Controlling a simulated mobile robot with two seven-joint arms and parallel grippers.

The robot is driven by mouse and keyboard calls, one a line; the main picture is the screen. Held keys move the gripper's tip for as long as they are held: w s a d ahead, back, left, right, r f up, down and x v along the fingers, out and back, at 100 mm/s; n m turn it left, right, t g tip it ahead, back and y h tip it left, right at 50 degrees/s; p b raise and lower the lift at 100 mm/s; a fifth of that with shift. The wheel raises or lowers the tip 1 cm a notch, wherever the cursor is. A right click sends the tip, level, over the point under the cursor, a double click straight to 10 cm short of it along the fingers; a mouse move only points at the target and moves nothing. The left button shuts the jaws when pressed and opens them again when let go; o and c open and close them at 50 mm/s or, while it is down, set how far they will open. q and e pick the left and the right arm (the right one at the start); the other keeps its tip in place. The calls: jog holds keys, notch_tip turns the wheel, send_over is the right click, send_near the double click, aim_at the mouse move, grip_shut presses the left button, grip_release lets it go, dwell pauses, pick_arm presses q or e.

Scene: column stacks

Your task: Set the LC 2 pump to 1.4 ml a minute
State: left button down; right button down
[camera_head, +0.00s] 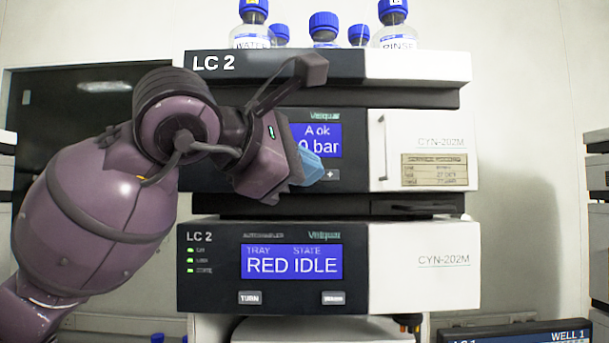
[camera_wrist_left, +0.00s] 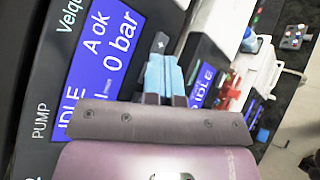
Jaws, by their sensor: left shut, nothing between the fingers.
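The LC 2 pump (camera_head: 424,155) is the middle unit of the stack. Its blue screen (camera_head: 322,140) shows "A ok" and "0 bar" in the head view, its left part hidden by my arm. In the left wrist view the pump screen (camera_wrist_left: 108,45) also shows "IDLE"; any flow value is hidden or unreadable. A plus button (camera_head: 331,174) shows below the screen, just right of the fingertips. My left gripper (camera_head: 316,168) is shut and empty, its blue fingertips at the panel's lower edge; contact cannot be told. The fingers (camera_wrist_left: 165,76) also show in the left wrist view.
Below is the autosampler (camera_head: 424,270), its screen (camera_head: 291,261) reading "RED" and "IDLE". Blue-capped bottles (camera_head: 322,30) stand on top of the stack. A black ledge (camera_head: 426,209) juts out between pump and autosampler. Another screen (camera_head: 520,335) is at bottom right.

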jog(key=shift+s+f, duration=0.1)
jog(key=shift+s, duration=0.05)
pick_arm(q)
jog(key=shift+s, duration=0.85)
pick_arm(e)
jog(key=shift+f, duration=0.3)
jog(key=shift+r, duration=0.1)
pick_arm(q)
jog(key=s+b, duration=0.1)
jog(key=s, duration=0.4)
pick_arm(e)
jog(key=shift+s+f, duration=0.4)
jog(key=shift+f, duration=0.15)
